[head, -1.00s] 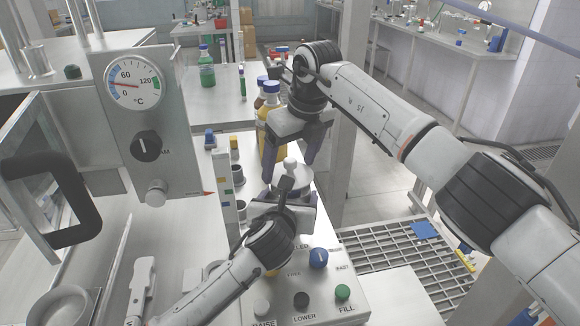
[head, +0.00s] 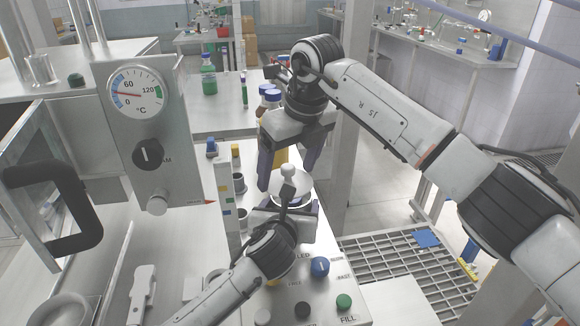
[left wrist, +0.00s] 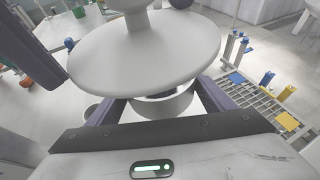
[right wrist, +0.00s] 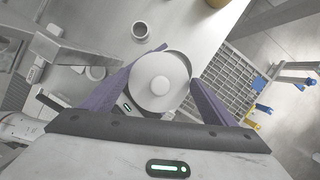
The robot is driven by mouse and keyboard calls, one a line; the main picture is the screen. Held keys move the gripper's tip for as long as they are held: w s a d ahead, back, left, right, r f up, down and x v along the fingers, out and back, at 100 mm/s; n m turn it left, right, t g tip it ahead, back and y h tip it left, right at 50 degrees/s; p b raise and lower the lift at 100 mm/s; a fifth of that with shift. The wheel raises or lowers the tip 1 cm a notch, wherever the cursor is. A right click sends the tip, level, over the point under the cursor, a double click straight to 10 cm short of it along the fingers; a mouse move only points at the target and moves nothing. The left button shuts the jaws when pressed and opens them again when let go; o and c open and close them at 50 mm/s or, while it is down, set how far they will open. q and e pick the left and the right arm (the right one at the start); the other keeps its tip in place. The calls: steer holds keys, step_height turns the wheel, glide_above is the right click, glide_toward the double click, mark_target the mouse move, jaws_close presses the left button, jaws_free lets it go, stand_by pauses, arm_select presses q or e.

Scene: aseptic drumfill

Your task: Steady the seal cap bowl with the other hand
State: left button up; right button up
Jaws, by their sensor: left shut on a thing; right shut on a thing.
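The pale seal cap bowl (left wrist: 165,103) stands between the fingers of my left gripper (head: 287,204), which is shut on it; in the left wrist view the lid hides most of the bowl. The round pale lid (head: 291,184) with a ball knob is over the bowl; it fills the upper left wrist view (left wrist: 145,52) and shows face-on in the right wrist view (right wrist: 160,80). My right gripper (head: 289,168) reaches down from above and is shut on the lid, a finger at each side. The lid sits apart from and above the bowl's rim.
A control panel with a blue knob (head: 320,266) and green button (head: 344,301) lies in front. A yellow bottle (head: 281,155) stands behind my right gripper. A gauge box (head: 136,91) and open door (head: 52,203) are at left. A floor grating (head: 405,262) is at right.

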mark_target(278, 191)
arm_select(q)
steer(key=shift+s+f, duration=0.1)
steer(key=shift+f, duration=0.4)
arm_select(e)
steer(key=shift+s+a+r, duration=0.15)
steer(key=shift+s+r, duration=0.2)
steer(key=shift+s, duration=0.4)
steer(key=shift+s+a+r, duration=0.15)
steer(key=shift+s+r, duration=0.25)
steer(key=shift+s, duration=0.4)
steer(key=shift+s+a+r, duration=0.15)
steer(key=shift+s+r, duration=0.2)
steer(key=shift+s, duration=0.4)
arm_select(q)
steer(key=o, duration=1.4)
arm_select(e)
steer(key=shift+w, duration=0.1)
arm_select(q)
steer(key=shift+r, duration=0.2)
steer(key=shift+r, duration=0.15)
